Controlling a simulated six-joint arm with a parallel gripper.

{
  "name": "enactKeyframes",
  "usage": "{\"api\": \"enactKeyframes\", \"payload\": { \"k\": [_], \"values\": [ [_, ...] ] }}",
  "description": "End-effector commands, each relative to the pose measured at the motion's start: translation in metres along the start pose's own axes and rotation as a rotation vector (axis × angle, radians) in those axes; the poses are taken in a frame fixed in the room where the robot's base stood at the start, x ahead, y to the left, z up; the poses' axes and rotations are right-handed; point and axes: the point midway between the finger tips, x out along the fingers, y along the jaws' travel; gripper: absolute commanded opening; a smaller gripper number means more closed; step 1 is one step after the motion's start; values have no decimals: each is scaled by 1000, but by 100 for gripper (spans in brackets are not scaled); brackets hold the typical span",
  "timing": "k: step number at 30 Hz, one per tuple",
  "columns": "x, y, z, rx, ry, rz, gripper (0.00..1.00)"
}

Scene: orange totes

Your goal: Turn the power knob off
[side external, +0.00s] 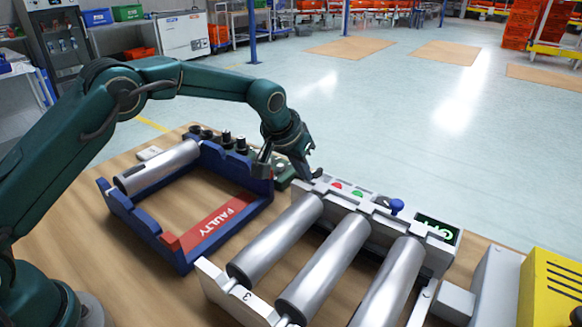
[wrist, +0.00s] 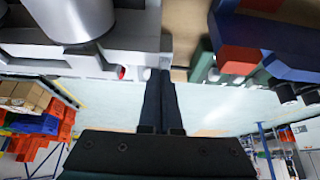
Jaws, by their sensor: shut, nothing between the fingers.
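The blue knob (side external: 396,206) stands on top of the white control housing (side external: 360,215), at its right part in the side view. A dark display with green characters (side external: 437,228) is just right of the knob; I cannot read it surely. My gripper (side external: 314,175) is shut and empty, over the left end of the housing, left of the knob and apart from it. In the wrist view my two fingers (wrist: 160,74) lie side by side, closed. A red button (wrist: 121,72) shows close to them there. I cannot make out the knob in the wrist view.
Several metal cylinders (side external: 325,270) lie in the white rack in front of the housing. A blue tray marked FAULTY (side external: 222,222) stands left, with one cylinder (side external: 158,167) at its far side. A yellow box (side external: 553,288) is at the right edge. Above the housing is free room.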

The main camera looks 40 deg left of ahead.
Motion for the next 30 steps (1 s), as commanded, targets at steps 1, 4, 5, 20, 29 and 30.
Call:
{"api": "enactKeyframes", "payload": {
  "k": [1, 4, 5, 20, 29, 30],
  "values": [
    [0, 1, 0, 1, 0, 0, 0],
    [-1, 4, 1, 2, 0, 1, 0],
    [-1, 5, 1, 1, 0, 0, 0],
    [0, 18, 0, 1, 0, 0, 0],
    [0, 21, -1, 0, 1, 0, 0],
    [0, 21, -1, 0, 1, 0, 0]
  ]
}}
